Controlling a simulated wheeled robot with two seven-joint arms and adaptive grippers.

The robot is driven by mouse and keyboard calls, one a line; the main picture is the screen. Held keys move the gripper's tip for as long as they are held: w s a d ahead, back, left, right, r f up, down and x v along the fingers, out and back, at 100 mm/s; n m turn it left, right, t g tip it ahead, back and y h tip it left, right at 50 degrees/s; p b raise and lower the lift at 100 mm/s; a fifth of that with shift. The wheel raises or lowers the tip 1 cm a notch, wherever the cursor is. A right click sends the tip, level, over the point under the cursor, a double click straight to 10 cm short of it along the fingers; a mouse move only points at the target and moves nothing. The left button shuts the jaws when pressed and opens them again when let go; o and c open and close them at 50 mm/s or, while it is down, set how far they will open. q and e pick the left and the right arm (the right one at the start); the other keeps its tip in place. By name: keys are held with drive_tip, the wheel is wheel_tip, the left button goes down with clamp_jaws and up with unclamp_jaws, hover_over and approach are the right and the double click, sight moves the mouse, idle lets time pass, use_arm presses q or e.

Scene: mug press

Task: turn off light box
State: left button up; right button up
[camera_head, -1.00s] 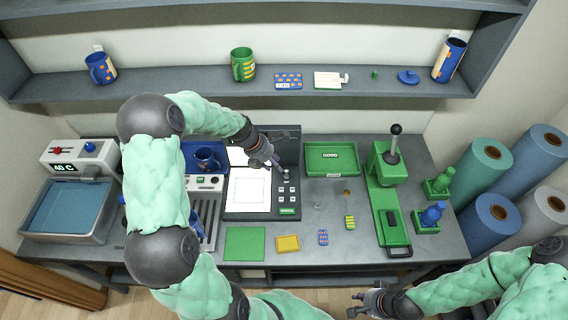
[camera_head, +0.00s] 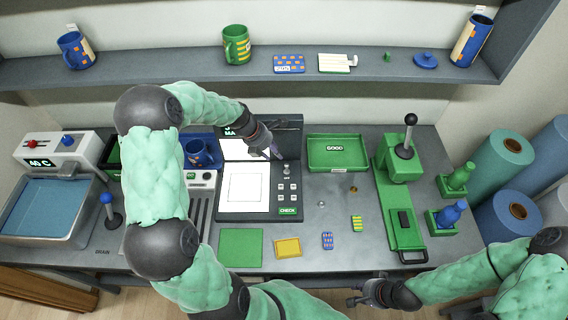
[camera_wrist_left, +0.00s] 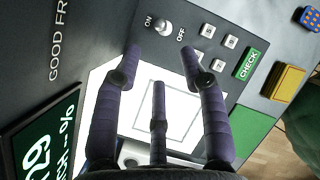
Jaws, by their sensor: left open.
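The light box (camera_head: 272,207) stands mid-bench, with a bright white lit panel (camera_head: 243,190) and a dark control strip at its right. Its metal toggle switch (camera_head: 287,170) is at the top of that strip. In the left wrist view the toggle (camera_wrist_left: 163,27) sits between the words ON and OFF; which way it leans is hard to tell. My left gripper (camera_head: 275,154) is open and empty, just above and left of the toggle. In the wrist view its fingers (camera_wrist_left: 159,62) are spread below the toggle, apart from it. My right gripper (camera_head: 354,294) looks open and empty near the bottom edge.
Square buttons and a green CHECK button (camera_head: 288,211) are below the toggle. A dark upright display (camera_wrist_left: 40,150) rises behind the panel. A green GOOD tray (camera_head: 338,166) and a green lever press (camera_head: 400,160) are to the right. A blue mug (camera_head: 203,155) is to the left.

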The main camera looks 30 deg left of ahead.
sight(287, 167)
use_arm(q)
drive_tip(key=b+x, duration=0.1)
drive_tip(key=x, duration=0.9)
drive_tip(key=shift+b, duration=0.3)
